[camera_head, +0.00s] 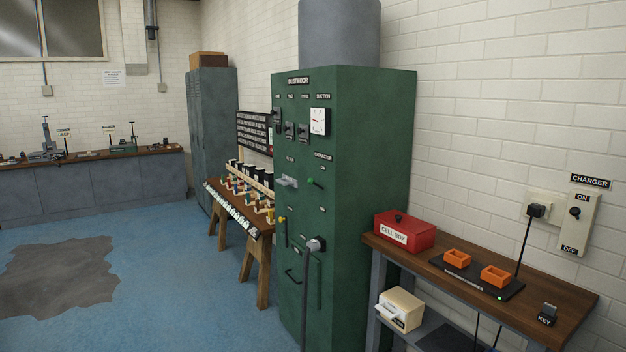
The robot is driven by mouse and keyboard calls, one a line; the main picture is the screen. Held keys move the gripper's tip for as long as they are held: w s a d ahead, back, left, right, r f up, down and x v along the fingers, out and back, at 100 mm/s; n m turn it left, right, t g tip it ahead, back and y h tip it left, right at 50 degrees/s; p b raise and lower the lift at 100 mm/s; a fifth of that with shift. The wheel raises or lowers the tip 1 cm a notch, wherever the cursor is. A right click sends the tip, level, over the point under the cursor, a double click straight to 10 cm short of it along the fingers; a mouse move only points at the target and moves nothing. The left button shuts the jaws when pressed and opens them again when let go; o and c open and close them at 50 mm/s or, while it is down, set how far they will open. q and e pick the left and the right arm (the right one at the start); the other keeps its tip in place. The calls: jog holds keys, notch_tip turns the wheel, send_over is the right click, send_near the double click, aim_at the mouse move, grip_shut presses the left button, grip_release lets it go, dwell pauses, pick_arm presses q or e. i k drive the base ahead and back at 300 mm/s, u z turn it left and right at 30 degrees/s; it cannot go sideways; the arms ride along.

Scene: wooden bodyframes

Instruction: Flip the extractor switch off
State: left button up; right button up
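The extractor switch (315,183) is a small lever with a green tip on the front of the tall green cabinet (345,160), which is labelled DUSTMOOR. An EXTRACTOR label (322,156) is above it, with small labels above and below the lever. The lever sticks out towards the left, with its green tip nearer the upper label; its exact setting is too small to tell. Neither of my grippers is in view.
The cabinet front also has a dial (319,121), black switches, a grey handle (287,181) and a hose fitting (316,244). A charger bench (560,302) stands to its right, a trestle table (262,222) to its left. The blue floor (180,260) ahead-left is clear.

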aim_at(310, 181)
jog(key=z, duration=0.1)
jog(key=i, duration=0.8)
jog(key=u, duration=0.45)
jog(key=i, duration=1.3)
jog(key=z, duration=0.45)
